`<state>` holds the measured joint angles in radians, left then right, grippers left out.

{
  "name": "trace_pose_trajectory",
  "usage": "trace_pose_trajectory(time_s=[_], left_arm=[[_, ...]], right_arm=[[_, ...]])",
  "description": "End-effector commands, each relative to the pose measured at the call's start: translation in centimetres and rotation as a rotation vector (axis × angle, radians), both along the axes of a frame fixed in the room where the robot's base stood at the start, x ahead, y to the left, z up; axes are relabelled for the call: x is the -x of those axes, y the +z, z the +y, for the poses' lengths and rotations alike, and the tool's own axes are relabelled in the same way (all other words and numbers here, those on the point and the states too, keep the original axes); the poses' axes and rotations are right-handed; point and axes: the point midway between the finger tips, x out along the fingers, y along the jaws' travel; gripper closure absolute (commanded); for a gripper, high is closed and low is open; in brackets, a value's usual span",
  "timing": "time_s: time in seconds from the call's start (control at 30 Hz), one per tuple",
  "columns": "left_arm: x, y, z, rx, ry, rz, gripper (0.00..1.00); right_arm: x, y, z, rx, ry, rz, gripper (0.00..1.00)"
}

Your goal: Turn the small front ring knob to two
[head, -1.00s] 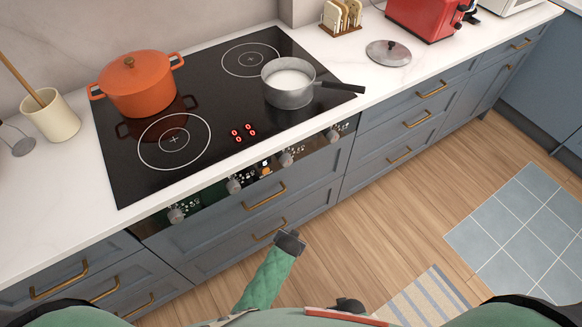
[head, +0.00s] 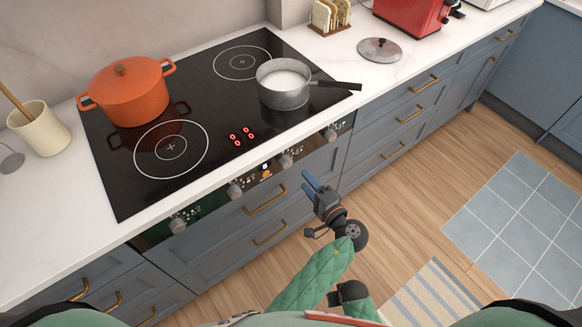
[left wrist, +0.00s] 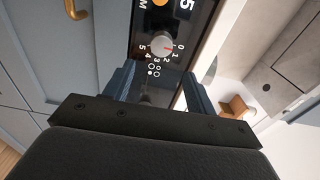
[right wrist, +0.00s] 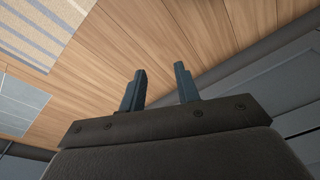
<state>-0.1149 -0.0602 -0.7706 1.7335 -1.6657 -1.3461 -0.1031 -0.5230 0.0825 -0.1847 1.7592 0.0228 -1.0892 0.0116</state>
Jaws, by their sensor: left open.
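The hob's control panel (head: 210,207) has a row of grey knobs. The knob right of the display (head: 286,160) shows in the left wrist view as a round knob (left wrist: 161,45) with marks 0 to 5; its red mark appears to point near 0. The far-right knob (head: 333,132) looks dark between the fingers in the left wrist view (left wrist: 148,92). I cannot tell which knob serves the small front ring. My left gripper (head: 308,183) is open and empty, in front of the panel, apart from the knobs. My right gripper (right wrist: 160,85) is open and empty above the floor.
On the black hob (head: 130,195) stand an orange pot (head: 125,98) and a grey saucepan (head: 284,97), its handle reaching right over the counter. Red digits (head: 242,136) glow at the hob's front. Drawer handles (head: 265,201) jut out below the panel. Floor (head: 400,210) is clear to the right.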

Motion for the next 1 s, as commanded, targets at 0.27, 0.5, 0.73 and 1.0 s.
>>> trace_pose_trajectory(time_s=[0.27, 0.5, 0.73, 1.0], left_arm=[[-0.5, 0.2, 1.2, -0.021, 0.036, 0.009, 0.44], [-2.9, 0.3, 2.9, -0.022, 0.034, 0.011, 0.44], [-5.0, 0.2, 4.4, -0.02, 0.034, 0.011, 0.44], [-5.9, 0.0, 5.1, -0.018, 0.033, 0.012, 0.44]], right_arm=[[0.7, -1.3, -0.3, 0.008, 0.0, 0.019, 0.68], [1.4, -4.6, -1.1, 0.016, 0.002, 0.008, 0.68], [1.8, -7.3, -1.7, 0.023, 0.007, -0.009, 0.68], [2.1, -8.7, -2.1, 0.026, 0.009, -0.016, 0.68]])
